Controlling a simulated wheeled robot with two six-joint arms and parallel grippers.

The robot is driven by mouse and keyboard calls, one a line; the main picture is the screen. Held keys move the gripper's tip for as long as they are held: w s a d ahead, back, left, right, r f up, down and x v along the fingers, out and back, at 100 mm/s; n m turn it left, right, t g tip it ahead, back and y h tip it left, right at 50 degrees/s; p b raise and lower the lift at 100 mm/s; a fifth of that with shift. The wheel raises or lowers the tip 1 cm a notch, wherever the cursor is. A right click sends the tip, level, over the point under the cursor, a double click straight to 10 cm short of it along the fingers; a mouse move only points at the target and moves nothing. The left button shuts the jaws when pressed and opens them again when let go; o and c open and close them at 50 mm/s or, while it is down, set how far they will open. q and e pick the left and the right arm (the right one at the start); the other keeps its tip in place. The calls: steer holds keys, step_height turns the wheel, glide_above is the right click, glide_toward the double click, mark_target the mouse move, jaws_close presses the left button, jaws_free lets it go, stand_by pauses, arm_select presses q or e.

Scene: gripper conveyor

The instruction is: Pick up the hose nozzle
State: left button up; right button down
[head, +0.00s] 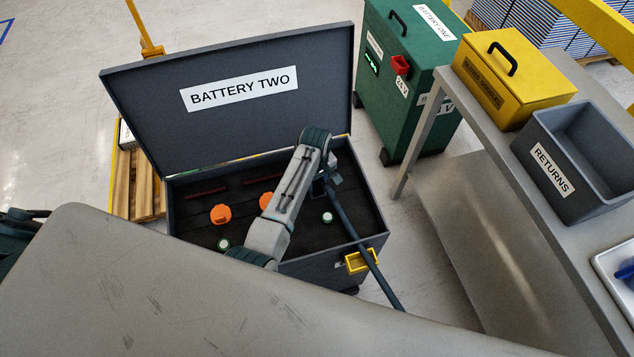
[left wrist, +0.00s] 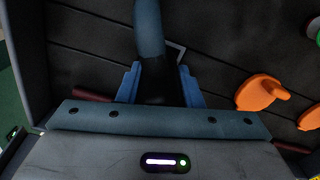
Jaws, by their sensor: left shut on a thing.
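The hose nozzle (left wrist: 154,80) shows in the left wrist view as a dark piece at the end of a thick blue-grey hose (left wrist: 149,25). My left gripper (left wrist: 160,90) has one blue finger on each side of it and is shut on it. In the head view my left gripper (head: 320,186) is over the right part of the open box marked BATTERY TWO (head: 300,270). The hose (head: 362,245) runs from it down over the front rim, past the yellow latch. The nozzle is mostly hidden there by my arm. My right gripper is not in view.
The box lid (head: 240,125) stands open at the back. Orange caps (head: 221,213) and white-green caps (head: 327,217) sit inside. A green BATTERY ONE cabinet (head: 405,75) stands behind right. A metal bench (head: 490,130) at right holds a yellow box (head: 512,75) and a grey RETURNS bin (head: 555,180).

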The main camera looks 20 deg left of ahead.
arm_select(q)
step_height(320, 180, up, 10)
steer(key=shift+r+b, duration=0.1)
steer(key=shift+b, duration=0.55)
stand_by(0.4)
